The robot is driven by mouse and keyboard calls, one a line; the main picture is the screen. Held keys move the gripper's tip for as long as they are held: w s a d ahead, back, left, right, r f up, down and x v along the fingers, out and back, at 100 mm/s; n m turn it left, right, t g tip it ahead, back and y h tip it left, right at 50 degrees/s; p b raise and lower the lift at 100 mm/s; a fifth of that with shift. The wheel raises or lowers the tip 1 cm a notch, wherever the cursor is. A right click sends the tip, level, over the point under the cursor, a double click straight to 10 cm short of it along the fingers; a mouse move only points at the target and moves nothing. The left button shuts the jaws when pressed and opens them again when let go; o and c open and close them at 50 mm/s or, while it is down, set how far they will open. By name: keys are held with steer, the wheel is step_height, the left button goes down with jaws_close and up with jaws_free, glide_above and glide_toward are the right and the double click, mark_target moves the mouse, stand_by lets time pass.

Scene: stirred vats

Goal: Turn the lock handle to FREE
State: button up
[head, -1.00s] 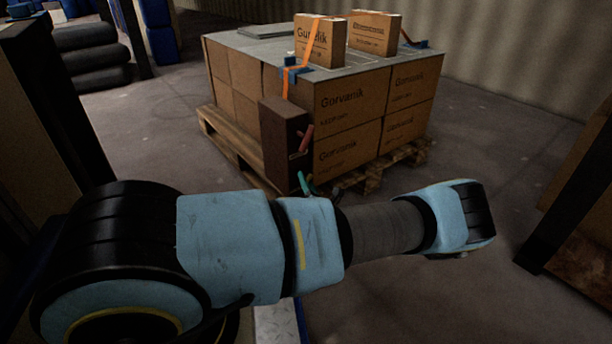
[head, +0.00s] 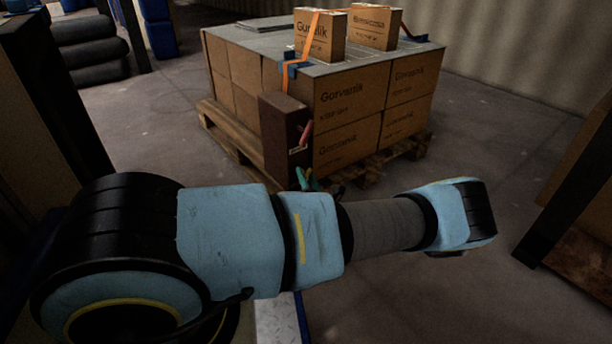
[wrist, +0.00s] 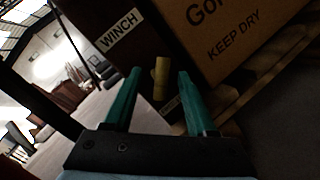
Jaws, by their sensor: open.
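A dark brown winch box (head: 284,140) stands at the near corner of the carton stack. A red handle (head: 305,133) sticks out of its right side, above a small pale label. In the wrist view the box (wrist: 98,22) carries a WINCH label (wrist: 119,30). A yellowish handle (wrist: 160,79) shows there between my fingers, with a partly hidden label below it. No FREE marking is readable. My gripper (wrist: 159,73) is open, its green fingers on either side of the yellow handle; contact cannot be told. In the head view its green fingertips (head: 304,180) show low beside the box, mostly behind my arm.
Cartons (head: 346,104) stand on a wooden pallet (head: 232,146), with an orange strap (head: 286,81) and two small boxes on top. A dark upright (head: 552,217) stands at the right. The floor between is open.

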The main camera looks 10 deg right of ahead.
steer(key=s+d+p, duration=0.1)
steer(key=s+p, duration=0.1)
steer(key=s, duration=0.7)
steer(key=shift+s+f+p, duration=0.35)
steer(key=shift+s+p, duration=0.05)
